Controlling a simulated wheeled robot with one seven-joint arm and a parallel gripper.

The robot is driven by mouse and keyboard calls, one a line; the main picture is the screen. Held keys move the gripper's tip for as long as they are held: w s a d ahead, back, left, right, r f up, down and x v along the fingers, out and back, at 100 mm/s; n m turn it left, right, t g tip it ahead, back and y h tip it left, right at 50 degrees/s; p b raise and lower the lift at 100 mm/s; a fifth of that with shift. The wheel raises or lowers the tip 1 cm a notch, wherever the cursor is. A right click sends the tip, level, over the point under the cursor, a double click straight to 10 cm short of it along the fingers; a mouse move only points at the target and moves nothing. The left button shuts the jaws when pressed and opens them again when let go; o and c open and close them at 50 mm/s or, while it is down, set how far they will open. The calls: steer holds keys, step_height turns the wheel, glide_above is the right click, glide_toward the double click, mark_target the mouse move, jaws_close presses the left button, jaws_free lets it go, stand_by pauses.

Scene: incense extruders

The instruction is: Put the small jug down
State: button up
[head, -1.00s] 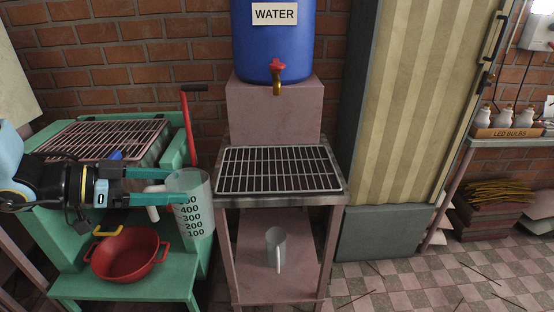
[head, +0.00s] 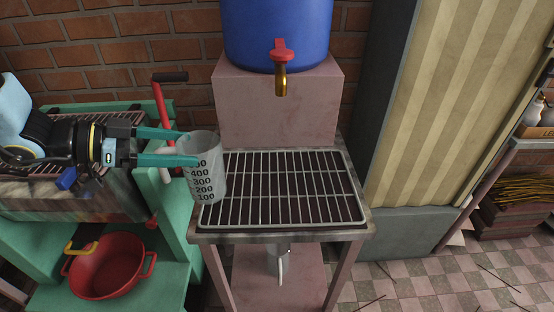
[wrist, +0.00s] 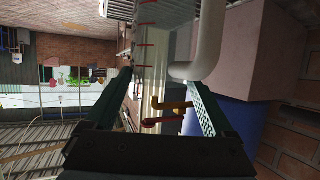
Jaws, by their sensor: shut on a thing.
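A clear measuring jug with dark number marks (head: 207,180) is held by my gripper (head: 188,147), whose teal fingers reach it from the left near its rim. The jug is roughly upright, its white handle toward my gripper. Its base overlaps the left edge of the wire rack (head: 290,190) in the head view; I cannot tell whether it touches. In the wrist view, my fingers (wrist: 160,105) are apart, with the pale curved handle (wrist: 207,40) beside the right one.
A blue water barrel (head: 275,30) with a red-handled brass tap (head: 281,68) sits on a pink block (head: 276,115) behind the rack. A red pan (head: 106,266) rests on the green bench (head: 165,290) at left. The rest of the rack is clear.

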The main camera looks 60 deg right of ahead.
steer(key=r+p+x, duration=0.1)
steer(key=p+x, duration=0.1)
steer(key=x, duration=0.6)
steer(key=d+r+p+x, duration=0.1)
steer(key=r+p+x, duration=0.1)
steer(key=x, duration=0.7)
steer(key=shift+s+d+p, duration=0.35)
steer(key=shift+s+p, duration=0.1)
steer(key=shift+p, duration=0.2)
steer(key=shift+f, duration=0.15)
steer(key=o, duration=1.6)
steer(key=shift+c, duration=0.2)
